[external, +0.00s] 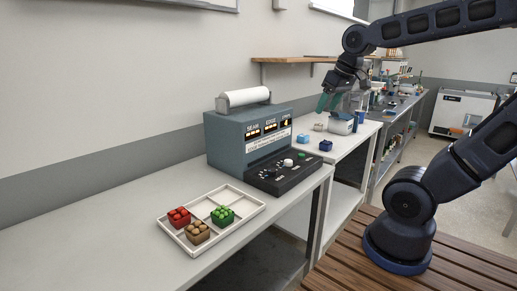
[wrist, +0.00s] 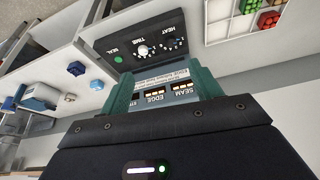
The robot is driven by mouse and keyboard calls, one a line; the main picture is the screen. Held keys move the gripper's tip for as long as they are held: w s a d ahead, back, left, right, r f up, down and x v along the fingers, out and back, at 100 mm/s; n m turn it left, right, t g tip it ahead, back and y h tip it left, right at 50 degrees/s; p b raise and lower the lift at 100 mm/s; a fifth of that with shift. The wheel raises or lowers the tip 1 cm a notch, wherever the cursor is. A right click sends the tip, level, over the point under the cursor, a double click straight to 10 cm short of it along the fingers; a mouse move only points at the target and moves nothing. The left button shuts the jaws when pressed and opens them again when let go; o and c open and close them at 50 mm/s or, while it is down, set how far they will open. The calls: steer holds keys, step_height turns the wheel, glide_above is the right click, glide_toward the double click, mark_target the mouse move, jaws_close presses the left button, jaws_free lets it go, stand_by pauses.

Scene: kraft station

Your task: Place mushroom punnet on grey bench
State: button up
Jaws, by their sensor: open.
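A brown punnet (external: 198,232) with rounded tan tops, which looks like the mushroom punnet, sits in the front compartment of a white divided tray (external: 250,213). A red punnet (external: 179,217) and a green punnet (external: 222,216) share the tray. The tray stands on a pale grey-white bench (external: 100,253); a greyer bench (external: 399,112) stands at the far end. My gripper (external: 326,102) is open and empty, high above the second bench and far from the tray. In the wrist view its teal fingers (wrist: 163,88) are apart, with the sealing machine behind them.
A grey-blue sealing machine (external: 240,140) with a paper roll and black control panel (external: 285,172) stands right of the tray. A light blue block (external: 303,138), a dark blue block (external: 326,146) and a white-blue box (external: 341,125) sit on the second bench. The near bench's left part is clear.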

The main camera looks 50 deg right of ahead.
steer(key=w+d+r+m, duration=0.1)
steer(key=w+d+r, duration=0.15)
steer(key=w, duration=0.25)
steer(key=w+d+r+m, duration=0.1)
steer(key=w+d, duration=0.2)
steer(key=w, duration=0.2)
steer(key=w+d+r+m+h, duration=0.1)
steer(key=w+d+m, duration=0.2)
steer(key=w+d, duration=1.05)
steer(key=m+g+h, duration=0.3)
steer(key=m, duration=0.4)
glide_above(319, 124)
steer(key=s+a, duration=0.1)
steer(key=a, duration=0.3)
step_height(319, 124, down, 27)
steer(key=shift+x, duration=5.05)
steer(key=shift+d, duration=0.2)
steer(key=c, duration=0.8)
steer(key=shift+r, duration=0.15)
